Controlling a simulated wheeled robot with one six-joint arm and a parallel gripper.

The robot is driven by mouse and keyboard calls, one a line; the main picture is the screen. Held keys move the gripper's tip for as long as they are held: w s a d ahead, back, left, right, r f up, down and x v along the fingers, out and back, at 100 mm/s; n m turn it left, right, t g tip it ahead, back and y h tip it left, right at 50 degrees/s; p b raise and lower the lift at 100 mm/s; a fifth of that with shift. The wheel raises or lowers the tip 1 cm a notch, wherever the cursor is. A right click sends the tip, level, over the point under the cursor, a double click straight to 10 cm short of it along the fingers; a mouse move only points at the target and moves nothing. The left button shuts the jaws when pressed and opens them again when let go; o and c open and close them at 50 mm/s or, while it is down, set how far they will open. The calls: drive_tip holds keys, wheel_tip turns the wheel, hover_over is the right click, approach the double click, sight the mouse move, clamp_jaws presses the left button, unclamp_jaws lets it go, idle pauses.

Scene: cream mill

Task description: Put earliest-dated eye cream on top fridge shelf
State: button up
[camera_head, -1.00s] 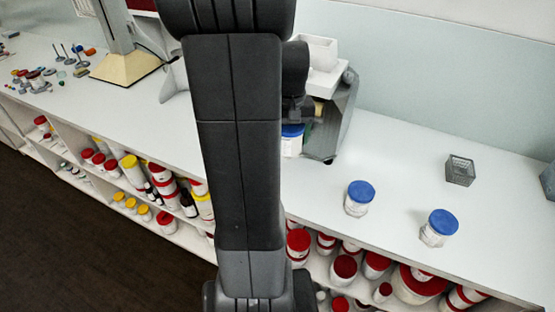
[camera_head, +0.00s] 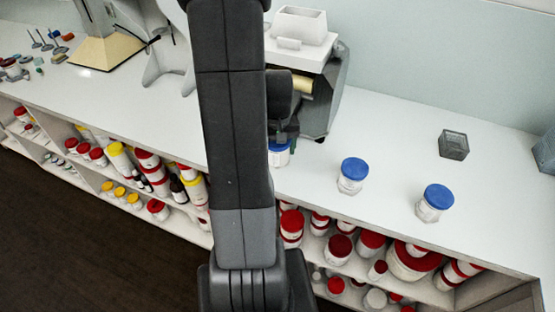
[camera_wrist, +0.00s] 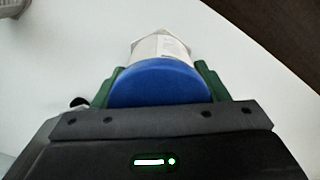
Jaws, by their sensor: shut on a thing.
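My gripper (camera_wrist: 156,88) is shut on a white jar with a blue lid (camera_wrist: 158,84), its green fingers on both sides of the lid in the wrist view. The held jar (camera_head: 278,158) shows partly behind my arm in the head view, by the counter's front edge. Two similar blue-lidded white jars stand upright on the counter: one in the middle (camera_head: 351,176) and one farther right (camera_head: 434,203). Their labels are too small to read. No fridge can be made out.
A grey machine with a white hopper (camera_head: 300,30) stands behind the held jar. A small grey mesh box (camera_head: 453,145) sits at the right. Shelves of red- and yellow-lidded jars (camera_head: 290,228) are under the counter (camera_head: 400,120). The dark floor (camera_head: 70,240) is clear.

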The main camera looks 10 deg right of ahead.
sight(278, 158)
drive_tip(key=shift+f+b, duration=1.15)
drive_tip(key=shift+f, duration=0.8)
drive_tip(key=shift+f, duration=0.2)
drive_tip(key=o, duration=1.1)
drive_tip(key=shift+r, duration=0.1)
